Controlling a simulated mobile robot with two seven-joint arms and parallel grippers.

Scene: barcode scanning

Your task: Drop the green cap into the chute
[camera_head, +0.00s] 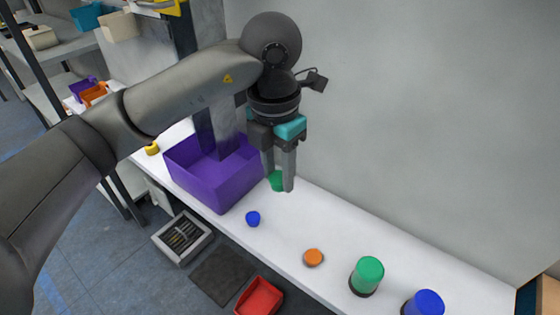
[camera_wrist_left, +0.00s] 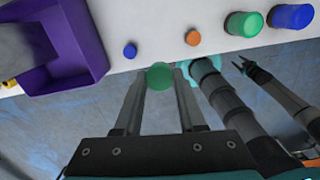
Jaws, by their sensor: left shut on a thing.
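The left wrist view shows the green cap (camera_wrist_left: 160,76) between the two fingers. To the left of the gripper in the head view is a purple open box (camera_head: 214,190) with a grey upright (camera_head: 224,128) standing in or behind it; I cannot tell which part is the chute. My right gripper (camera_wrist_left: 243,66) shows small in the left wrist view, with its finger tips apart and nothing between them.
A blue cap (camera_head: 253,218) and an orange cap (camera_head: 313,257) lie on the white table (camera_head: 285,225). A green-topped button (camera_head: 367,275) and a blue one (camera_head: 424,303) stand further right. A red tray (camera_head: 260,298) and a grey tray (camera_head: 183,238) are below the front edge.

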